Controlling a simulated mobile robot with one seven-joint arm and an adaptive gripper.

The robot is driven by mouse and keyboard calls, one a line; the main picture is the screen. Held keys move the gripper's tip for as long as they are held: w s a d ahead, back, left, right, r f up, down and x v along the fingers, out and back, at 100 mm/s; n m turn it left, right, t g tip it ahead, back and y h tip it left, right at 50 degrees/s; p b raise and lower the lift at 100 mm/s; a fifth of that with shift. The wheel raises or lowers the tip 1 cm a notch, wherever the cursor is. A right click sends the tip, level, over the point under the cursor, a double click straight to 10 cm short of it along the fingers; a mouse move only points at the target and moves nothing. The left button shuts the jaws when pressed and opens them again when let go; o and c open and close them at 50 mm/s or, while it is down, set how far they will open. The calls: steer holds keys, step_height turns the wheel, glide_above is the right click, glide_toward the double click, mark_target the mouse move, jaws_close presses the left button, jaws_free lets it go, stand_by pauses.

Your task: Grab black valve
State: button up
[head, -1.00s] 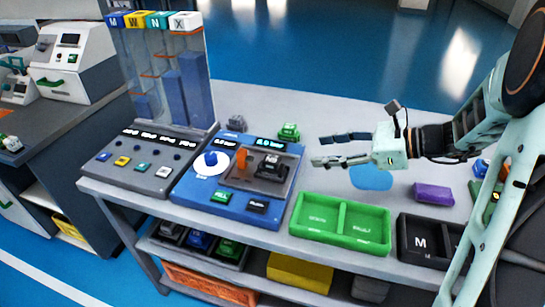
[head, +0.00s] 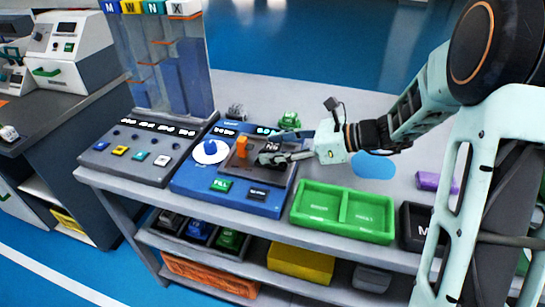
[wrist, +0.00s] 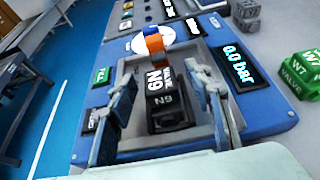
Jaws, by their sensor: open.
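The black valve (wrist: 166,105), labelled N9, sits in the recessed bay of the blue test station (head: 200,190). In the head view the black valve (head: 262,145) is partly covered by my fingers. My gripper (head: 268,147) is open over the bay. In the wrist view its fingers (wrist: 162,120) stand on either side of the valve, with a gap on both sides. An orange lever or plug (wrist: 155,44) is just beyond the valve.
A green valve marked W7 (head: 289,119) and a grey valve (head: 236,111) stand behind the station. A green two-part tray (head: 343,213) is at front right. A blue dial (head: 210,149) is on the station's left. A purple block (head: 428,181) lies at right.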

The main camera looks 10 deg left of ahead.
steer(key=shift+a+f, duration=0.2)
steer(key=shift+a, duration=0.15)
steer(key=c, duration=1.2)
jaws_close()
steer(key=shift+r, duration=0.15)
